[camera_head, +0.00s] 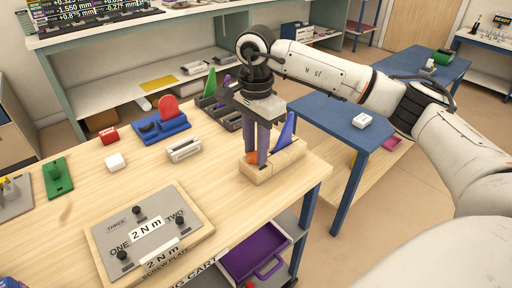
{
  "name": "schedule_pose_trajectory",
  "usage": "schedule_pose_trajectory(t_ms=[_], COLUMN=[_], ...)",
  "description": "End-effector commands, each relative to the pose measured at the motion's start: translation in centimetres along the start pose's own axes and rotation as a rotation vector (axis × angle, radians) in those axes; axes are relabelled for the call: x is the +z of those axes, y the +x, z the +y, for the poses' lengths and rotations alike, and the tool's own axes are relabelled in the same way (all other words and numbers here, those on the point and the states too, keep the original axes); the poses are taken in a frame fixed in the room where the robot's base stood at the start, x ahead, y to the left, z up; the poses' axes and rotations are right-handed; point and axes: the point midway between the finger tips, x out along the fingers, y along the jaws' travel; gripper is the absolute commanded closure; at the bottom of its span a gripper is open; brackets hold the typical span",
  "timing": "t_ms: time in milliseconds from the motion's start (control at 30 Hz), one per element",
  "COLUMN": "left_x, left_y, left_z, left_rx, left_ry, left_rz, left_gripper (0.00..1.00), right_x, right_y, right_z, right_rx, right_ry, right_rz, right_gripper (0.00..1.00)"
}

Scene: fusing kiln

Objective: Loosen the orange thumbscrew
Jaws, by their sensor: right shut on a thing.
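The orange thumbscrew (252,158) shows as a small orange patch at the left end of a wooden block (284,165) on the bench's right part. My right gripper (258,160) points straight down over it, with its purple fingers shut on the thumbscrew. The fingers hide most of the screw, so its turn and height cannot be seen. A blue upright wedge (288,130) stands in the block just right of the fingers. My left gripper is out of view.
A screw plate (185,222) with several black knobs lies at the front left. A white clamp-like part (184,149), a blue holder (163,128) with a red disc and dark bins stand left of the gripper. Free bench surface lies in front of the block.

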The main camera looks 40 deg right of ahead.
Motion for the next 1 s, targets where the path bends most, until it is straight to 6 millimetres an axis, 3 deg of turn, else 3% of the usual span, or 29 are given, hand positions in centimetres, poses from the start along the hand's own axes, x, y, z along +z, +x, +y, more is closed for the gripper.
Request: schedule_pose_trajectory(t_ms=[467,500,600,1000], left_x=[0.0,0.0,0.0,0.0], left_y=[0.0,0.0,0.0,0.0], left_z=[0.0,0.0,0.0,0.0], left_rx=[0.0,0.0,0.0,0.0], left_ry=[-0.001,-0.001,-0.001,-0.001], left_rz=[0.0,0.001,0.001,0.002], left_gripper=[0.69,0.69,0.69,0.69], right_x=[0.0,0.0,0.0,0.0], right_y=[0.3,0.3,0.2,-0.8], right_z=[0.1,0.1,0.1,-0.1], right_rx=[0.007,0.007,0.006,-0.001], right_ry=[-0.015,-0.015,-0.015,-0.013], right_rz=[0.002,0.002,0.001,0.0], right_gripper=[0.96,0.71,0.55,0.55])
